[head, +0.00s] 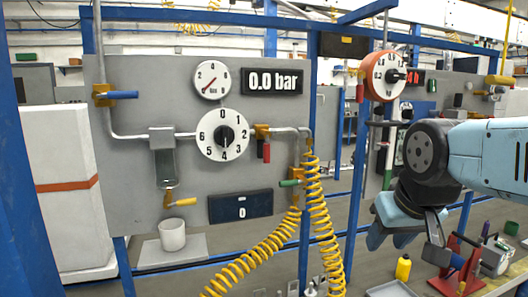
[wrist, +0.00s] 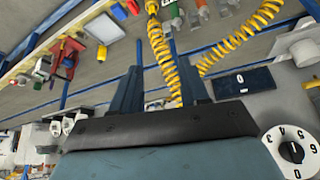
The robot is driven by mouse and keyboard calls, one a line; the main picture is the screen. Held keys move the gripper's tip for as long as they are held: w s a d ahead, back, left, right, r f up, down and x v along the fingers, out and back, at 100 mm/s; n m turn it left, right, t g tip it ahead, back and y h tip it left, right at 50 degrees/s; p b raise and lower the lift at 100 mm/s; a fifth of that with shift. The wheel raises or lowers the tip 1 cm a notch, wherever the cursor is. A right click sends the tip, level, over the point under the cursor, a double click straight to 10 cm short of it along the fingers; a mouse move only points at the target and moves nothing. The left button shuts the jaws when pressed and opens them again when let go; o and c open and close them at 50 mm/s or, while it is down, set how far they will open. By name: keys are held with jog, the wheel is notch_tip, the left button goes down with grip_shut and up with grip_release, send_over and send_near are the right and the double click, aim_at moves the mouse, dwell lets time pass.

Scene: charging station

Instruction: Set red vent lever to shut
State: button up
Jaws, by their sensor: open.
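A red lever (head: 266,152) hangs straight down from a brass valve (head: 262,131) on the grey panel, right of the white numbered dial (head: 222,135). Another red lever (head: 360,93) points down beside the orange-rimmed gauge farther right. The frames do not show a label that marks either as the vent lever. My gripper (head: 405,238) is at the right, in front of the panels, well apart from both levers. In the wrist view its two dark fingers (wrist: 160,85) are spread with nothing held; a yellow coiled hose shows beyond them. I cannot make out a red panel lever there.
Blue-handled (head: 122,95), yellow-handled (head: 184,202) and green-handled (head: 290,183) valves are on the left panel. The pressure display (head: 273,81) reads 0.0 bar. A white cup (head: 172,234) stands on a shelf. Yellow coiled hoses (head: 322,225) hang between my gripper and the panel.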

jog(key=w+d+r+n+t, duration=0.15)
jog(key=w+r+t, duration=0.25)
jog(key=w, duration=0.6)
jog(key=w+d+r+t, duration=0.2)
jog(key=w+r+t, duration=0.15)
jog(key=w, duration=0.65)
jog(key=n+g+y, duration=0.2)
jog(key=n+y, duration=0.7)
jog(key=y, duration=0.5)
send_near(267, 152)
jog(key=shift+m+t, duration=0.25)
jog(key=x, duration=1)
jog(key=shift+w+a+f, duration=0.1)
jog(key=shift+w+f, duration=0.1)
jog(key=shift+w, duration=0.2)
grip_shut()
